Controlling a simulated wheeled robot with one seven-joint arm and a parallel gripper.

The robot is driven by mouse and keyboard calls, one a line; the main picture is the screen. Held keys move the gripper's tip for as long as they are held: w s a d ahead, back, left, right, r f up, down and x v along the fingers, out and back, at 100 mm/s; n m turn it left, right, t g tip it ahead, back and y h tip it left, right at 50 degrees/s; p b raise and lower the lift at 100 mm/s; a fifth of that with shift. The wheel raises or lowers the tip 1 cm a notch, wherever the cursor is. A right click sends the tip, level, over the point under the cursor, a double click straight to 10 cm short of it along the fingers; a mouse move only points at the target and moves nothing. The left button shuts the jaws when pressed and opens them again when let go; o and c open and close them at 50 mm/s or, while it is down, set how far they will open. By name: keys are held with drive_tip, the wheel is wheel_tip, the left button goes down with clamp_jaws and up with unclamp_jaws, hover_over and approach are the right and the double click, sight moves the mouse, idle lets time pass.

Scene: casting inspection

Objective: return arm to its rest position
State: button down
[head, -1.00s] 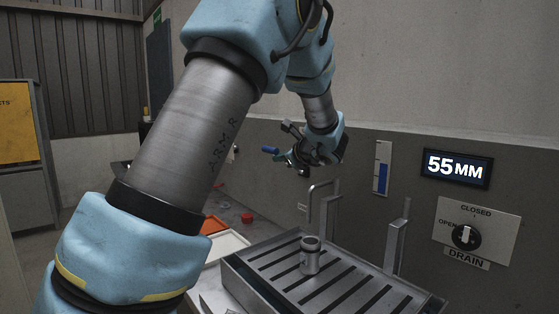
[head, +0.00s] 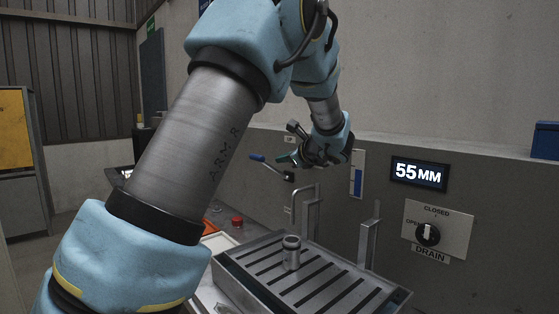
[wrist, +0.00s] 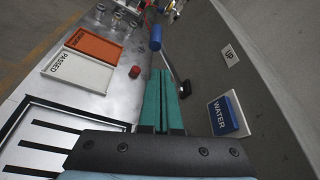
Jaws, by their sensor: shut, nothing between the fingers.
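My gripper (head: 286,160) is at the end of my blue and grey arm, raised beside the wall behind the slatted metal tank. Its two teal fingers, seen in the wrist view (wrist: 161,72), are side by side and shut, with nothing between them. A lever with a blue handle (head: 257,157) is on the wall close by. In the wrist view the lever (wrist: 155,38) lies just beyond the fingertips, and I cannot tell how wide the gap is.
The tank (head: 245,278) carries a metal cylinder (head: 291,254) on its slats, with upright metal posts behind. A display (head: 419,174) reads 55 MM above a drain knob (head: 428,234). The wrist view shows a PASSED tray (wrist: 77,72), an orange tray (wrist: 92,45) and a red button (wrist: 135,71).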

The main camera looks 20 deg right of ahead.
drive_tip(key=shift+s+d, duration=0.2)
drive_tip(key=shift+s, duration=0.1)
drive_tip(key=s+a+f+n+g, duration=0.3)
drive_tip(key=a+f+n+g, duration=0.15)
drive_tip(key=a, duration=0.45)
drive_tip(key=s+a+f+n+g, duration=0.35)
drive_tip(key=a+f+n, duration=0.2)
drive_tip(key=a, duration=0.45)
drive_tip(key=s+a+f+n+g+h, duration=0.2)
drive_tip(key=s+a+f+n, duration=0.2)
drive_tip(key=s+n, duration=0.4)
drive_tip(key=s+a+f+n+g+h, duration=0.2)
drive_tip(key=s+a+f+n, duration=0.2)
drive_tip(key=s, duration=0.8)
drive_tip(key=a+n, duration=0.2)
drive_tip(key=n, duration=0.1)
drive_tip(key=shift+f+n, duration=0.3)
drive_tip(key=shift+n, duration=0.1)
